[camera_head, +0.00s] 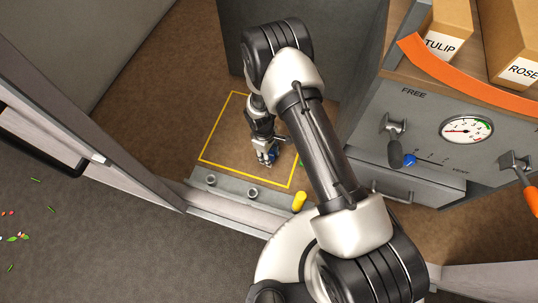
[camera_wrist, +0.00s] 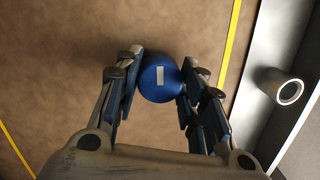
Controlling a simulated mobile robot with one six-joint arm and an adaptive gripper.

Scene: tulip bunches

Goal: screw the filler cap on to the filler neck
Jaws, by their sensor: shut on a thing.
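The round blue filler cap (camera_wrist: 158,85), with a white bar on its top, sits between the fingers of my gripper (camera_wrist: 158,72) in the wrist view. My gripper is shut on it. In the head view my gripper (camera_head: 267,160) points down inside the yellow floor outline, with a bit of the blue cap (camera_head: 274,154) showing. Two short open metal necks stand on the grey ledge, a left one (camera_head: 211,181) and a right one (camera_head: 253,193). I cannot tell which is the filler neck. One open neck (camera_wrist: 290,92) shows right of the cap in the wrist view, apart from it.
A yellow post (camera_head: 300,202) stands at the ledge's right end. The yellow outline (camera_head: 222,124) encloses bare brown floor. A grey panel with a gauge (camera_head: 466,129) and levers is at the right. TULIP (camera_head: 440,44) and ROSE (camera_head: 522,69) boxes sit above an orange strip.

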